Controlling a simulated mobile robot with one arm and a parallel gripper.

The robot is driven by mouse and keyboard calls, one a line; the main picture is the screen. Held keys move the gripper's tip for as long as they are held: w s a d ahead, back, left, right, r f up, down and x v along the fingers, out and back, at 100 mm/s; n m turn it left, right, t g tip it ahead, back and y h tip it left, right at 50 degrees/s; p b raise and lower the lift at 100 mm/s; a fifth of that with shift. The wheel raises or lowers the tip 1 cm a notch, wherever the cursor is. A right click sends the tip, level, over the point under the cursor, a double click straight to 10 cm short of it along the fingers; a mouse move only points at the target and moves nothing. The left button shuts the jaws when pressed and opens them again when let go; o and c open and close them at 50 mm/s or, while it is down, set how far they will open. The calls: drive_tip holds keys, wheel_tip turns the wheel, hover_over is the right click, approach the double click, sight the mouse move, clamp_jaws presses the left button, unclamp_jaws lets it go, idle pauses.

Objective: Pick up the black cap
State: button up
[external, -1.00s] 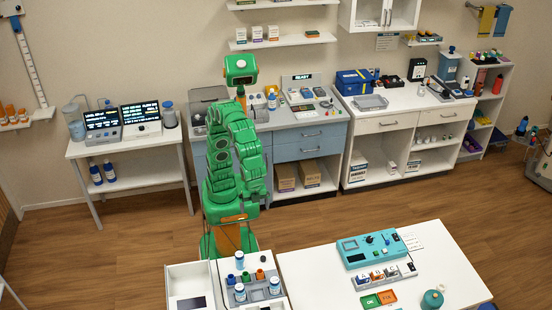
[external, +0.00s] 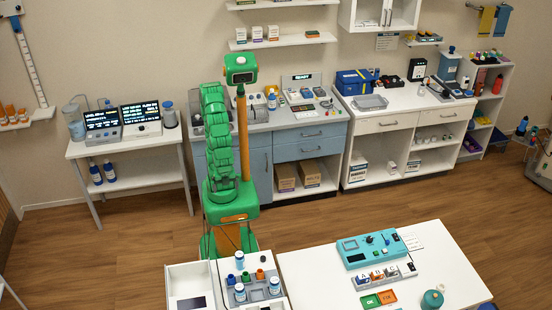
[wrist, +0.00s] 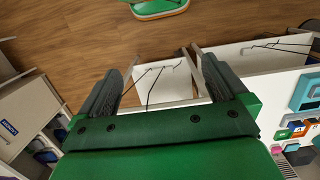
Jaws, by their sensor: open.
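I cannot single out a black cap in either view. In the external view, small blue (external: 231,279), green (external: 246,276) and orange (external: 261,273) caps stand in the grey rack on the near bench. My gripper (wrist: 162,70) shows in the wrist view with its two dark fingers spread apart and nothing between them. Beyond the fingers are wooden floor and white furniture edges. In the external view my arm is raised beside my orange column, and I cannot make out the gripper there.
A cluttered counter (external: 300,125) lines the back wall. Floor between is clear.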

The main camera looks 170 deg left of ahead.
drive_tip(key=s+f, duration=0.1)
drive_tip(key=s, duration=0.2)
drive_tip(key=s+f, duration=0.1)
drive_tip(key=s, duration=0.1)
drive_tip(key=shift+d+f, duration=0.3)
drive_tip(key=shift+f, duration=0.05)
drive_tip(key=c, duration=0.8)
drive_tip(key=shift+w, duration=0.1)
